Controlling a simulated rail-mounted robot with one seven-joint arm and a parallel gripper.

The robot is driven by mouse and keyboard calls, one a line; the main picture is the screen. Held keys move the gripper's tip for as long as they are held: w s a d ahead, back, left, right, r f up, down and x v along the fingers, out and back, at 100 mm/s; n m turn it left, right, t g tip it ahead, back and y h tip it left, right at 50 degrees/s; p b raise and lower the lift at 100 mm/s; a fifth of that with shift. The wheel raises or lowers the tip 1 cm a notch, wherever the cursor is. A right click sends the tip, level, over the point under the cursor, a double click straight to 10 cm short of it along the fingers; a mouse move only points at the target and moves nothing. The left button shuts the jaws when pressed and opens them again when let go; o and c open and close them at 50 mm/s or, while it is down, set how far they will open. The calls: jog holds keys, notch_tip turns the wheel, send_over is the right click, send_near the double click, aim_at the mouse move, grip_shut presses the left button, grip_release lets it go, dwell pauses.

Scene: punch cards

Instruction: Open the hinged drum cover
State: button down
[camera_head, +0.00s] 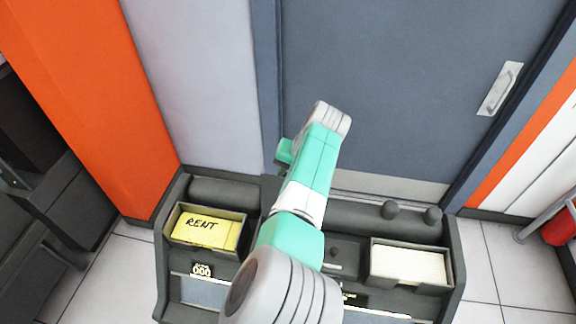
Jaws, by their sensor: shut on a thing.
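The dark grey card machine (456,262) stands on the floor in front of a blue-grey door. My green and white arm (318,155) reaches up over its middle. My gripper does not show; the arm hides it or it is out of sight behind the arm. A rounded dark cover (225,191) runs along the back left of the machine, and a bar-like rounded part (360,214) along the back right. I cannot tell which part is the hinged drum cover. The middle of the machine's back is hidden by my arm.
A left tray holds yellow cards marked RENT (207,230). A right tray holds white cards (408,265). The door (420,90) has a metal handle. An orange panel (90,90) stands left; a red object (560,228) lies far right.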

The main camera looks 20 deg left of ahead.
dwell(0.5)
jog(key=c, duration=1.3)
grip_release()
jog(key=shift+c, duration=0.2)
jog(key=shift+d, duration=0.1)
jog(key=p+v, duration=0.3)
jog(key=v, duration=0.4)
jog(key=shift+r, duration=0.4)
jog(key=shift+d, duration=0.15)
